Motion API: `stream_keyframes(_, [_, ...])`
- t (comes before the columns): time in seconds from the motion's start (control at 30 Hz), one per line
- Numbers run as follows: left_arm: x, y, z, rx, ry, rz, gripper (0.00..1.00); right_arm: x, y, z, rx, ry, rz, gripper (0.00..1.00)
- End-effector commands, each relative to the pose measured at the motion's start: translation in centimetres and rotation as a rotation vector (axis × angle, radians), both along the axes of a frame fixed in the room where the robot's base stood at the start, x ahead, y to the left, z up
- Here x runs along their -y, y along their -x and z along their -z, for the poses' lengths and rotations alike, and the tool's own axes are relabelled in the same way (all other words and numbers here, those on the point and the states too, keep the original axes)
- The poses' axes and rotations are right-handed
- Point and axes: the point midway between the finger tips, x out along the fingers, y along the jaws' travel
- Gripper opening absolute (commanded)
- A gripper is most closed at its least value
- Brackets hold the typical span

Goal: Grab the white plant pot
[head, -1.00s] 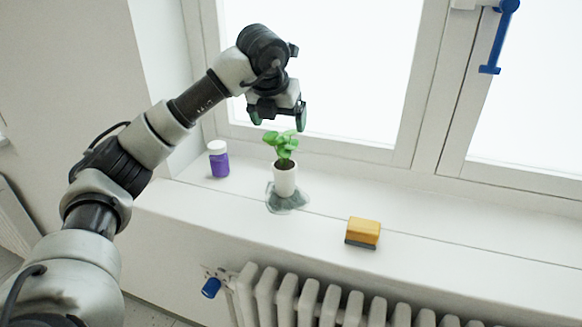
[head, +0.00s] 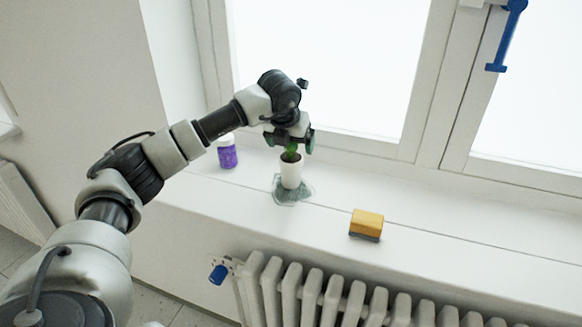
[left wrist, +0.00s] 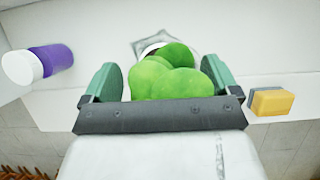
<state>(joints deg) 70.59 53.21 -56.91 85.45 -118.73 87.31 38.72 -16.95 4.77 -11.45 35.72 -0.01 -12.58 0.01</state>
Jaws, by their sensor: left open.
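The white plant pot (head: 291,173) stands upright on a grey-green patch (head: 287,195) on the window sill, with a green plant (head: 290,154) in it. My left gripper (head: 289,141) is open directly above the pot, its fingers on either side of the leaves. In the left wrist view the leaves (left wrist: 170,76) fill the space between the two green fingers (left wrist: 158,82) and hide most of the pot; only a bit of its rim (left wrist: 152,48) shows. The fingers are not closed on the pot. My right gripper is not in view.
A yellow sponge-like block (head: 366,224) lies to the right near the sill's (head: 440,215) front edge. The window is behind, and a radiator (head: 330,298) is below.

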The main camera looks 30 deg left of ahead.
Motion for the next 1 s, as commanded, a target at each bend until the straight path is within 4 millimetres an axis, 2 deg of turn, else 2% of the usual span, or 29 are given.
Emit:
stream_keyframes(0.07, [0.01, 0.01, 0.00, 0.000, 0.000, 0.000, 0.90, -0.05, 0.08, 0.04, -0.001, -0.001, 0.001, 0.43])
stream_keyframes(0.1, [0.01, 0.01, -0.01, 0.000, 0.000, 0.000, 0.87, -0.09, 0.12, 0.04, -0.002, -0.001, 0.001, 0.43])
stream_keyframes(0.6, [0.01, 0.02, -0.05, 0.000, 0.000, 0.000, 0.11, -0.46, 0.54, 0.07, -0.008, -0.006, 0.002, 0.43])
stream_keyframes(0.87, [0.00, -0.01, -0.25, 0.003, 0.001, -0.001, 0.11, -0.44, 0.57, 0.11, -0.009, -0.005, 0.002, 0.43])
stream_keyframes(1.0, [0.02, -0.05, -0.98, 0.004, 0.001, 0.000, 0.11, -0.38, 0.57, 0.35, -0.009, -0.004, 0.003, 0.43])
